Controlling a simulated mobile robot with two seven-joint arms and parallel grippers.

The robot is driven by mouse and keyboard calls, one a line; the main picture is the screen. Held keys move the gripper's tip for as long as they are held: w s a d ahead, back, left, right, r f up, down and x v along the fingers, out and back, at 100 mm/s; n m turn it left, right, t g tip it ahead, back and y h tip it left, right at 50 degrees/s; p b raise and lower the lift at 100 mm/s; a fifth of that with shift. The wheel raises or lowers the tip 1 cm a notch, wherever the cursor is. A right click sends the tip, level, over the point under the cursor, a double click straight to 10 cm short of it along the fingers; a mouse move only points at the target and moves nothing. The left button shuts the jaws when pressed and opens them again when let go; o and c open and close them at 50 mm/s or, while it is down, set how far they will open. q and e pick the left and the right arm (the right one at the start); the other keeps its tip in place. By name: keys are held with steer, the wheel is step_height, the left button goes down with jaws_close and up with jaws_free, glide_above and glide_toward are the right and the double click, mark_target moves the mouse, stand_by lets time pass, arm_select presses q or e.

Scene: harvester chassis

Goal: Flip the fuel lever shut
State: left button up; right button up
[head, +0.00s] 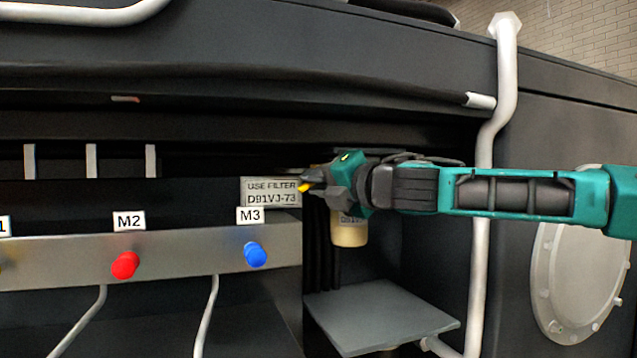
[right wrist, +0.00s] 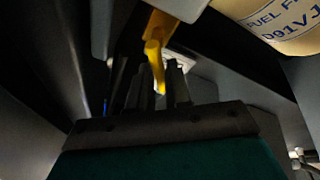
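The fuel lever is yellow. Its tip (head: 305,187) shows small in the head view, just left of my right gripper (head: 316,184) and in front of the filter label. In the right wrist view the lever (right wrist: 157,42) hangs from above and ends close to the fingers of the right gripper (right wrist: 153,88). The dark fingers look apart, with the lever's lower end over the gap. I cannot tell whether they touch it. My left gripper is not in view.
A cream fuel filter (head: 349,232) hangs just below my gripper and shows in the right wrist view (right wrist: 285,22). A grey plate (head: 382,318) lies beneath. A metal panel (head: 190,258) with red (head: 125,264) and blue (head: 256,254) knobs is left. A white pipe (head: 480,270) runs behind my arm.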

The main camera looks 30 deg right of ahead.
jaws_close()
arm_select(q)
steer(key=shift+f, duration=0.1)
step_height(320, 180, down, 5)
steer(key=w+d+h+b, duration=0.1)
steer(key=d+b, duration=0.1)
steer(key=b, duration=0.7)
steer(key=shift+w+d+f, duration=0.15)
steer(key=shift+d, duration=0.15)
arm_select(e)
steer(key=m, duration=0.2)
steer(key=r+m+t, duration=0.1)
steer(key=m, duration=0.1)
steer(key=m+t, duration=0.1)
steer(key=m, duration=0.2)
steer(key=shift+w+a+r+h, duration=0.1)
steer(key=shift+a+r+h, duration=0.05)
steer(key=shift+a+h, duration=0.2)
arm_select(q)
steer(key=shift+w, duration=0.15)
arm_select(e)
steer(key=shift+r, duration=0.1)
